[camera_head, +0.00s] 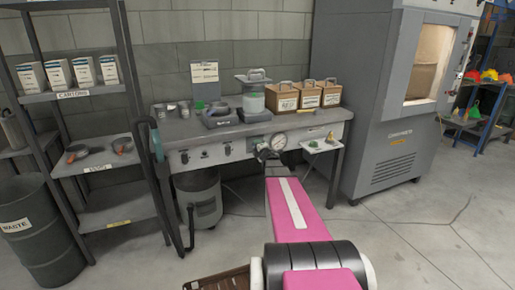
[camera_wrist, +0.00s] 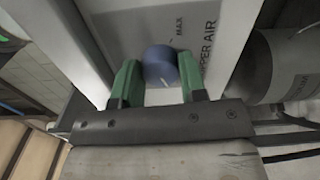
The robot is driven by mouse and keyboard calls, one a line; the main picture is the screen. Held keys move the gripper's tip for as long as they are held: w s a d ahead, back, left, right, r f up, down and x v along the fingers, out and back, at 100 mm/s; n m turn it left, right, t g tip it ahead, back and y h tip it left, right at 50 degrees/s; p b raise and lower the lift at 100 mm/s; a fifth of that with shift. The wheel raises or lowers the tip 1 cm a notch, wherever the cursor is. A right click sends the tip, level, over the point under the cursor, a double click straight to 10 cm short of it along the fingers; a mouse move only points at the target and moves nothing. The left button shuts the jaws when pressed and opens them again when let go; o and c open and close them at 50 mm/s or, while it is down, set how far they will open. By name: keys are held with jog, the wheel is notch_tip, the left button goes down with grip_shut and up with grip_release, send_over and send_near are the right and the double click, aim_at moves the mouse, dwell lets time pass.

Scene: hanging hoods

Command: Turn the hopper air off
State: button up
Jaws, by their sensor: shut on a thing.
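A round blue knob (camera_wrist: 161,64) sits on a pale panel (camera_wrist: 140,18) in the wrist view. Beside it the panel reads "MAX" and part of a label ending in "PPER AIR". A short pale line shows on the knob's near edge. My gripper (camera_wrist: 158,78) has one green finger on each side of the knob and is shut on it. In the head view my gripper (camera_head: 268,155) is at the right part of the bench front, just by a round gauge (camera_head: 278,141). The knob is hidden there behind my gripper.
The bench (camera_head: 180,131) carries a scale with a jar and several cardboard boxes (camera_head: 283,98). A small side shelf (camera_head: 322,146) is right of the gauge. A grey bin (camera_head: 203,203) stands under the bench. A big grey cabinet (camera_head: 378,110) stands right. Open floor lies in front.

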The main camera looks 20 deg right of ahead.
jog(key=shift+n, duration=1.1)
jog(key=o, duration=0.9)
jog(key=s, duration=1.1)
jog(key=shift+d, duration=0.2)
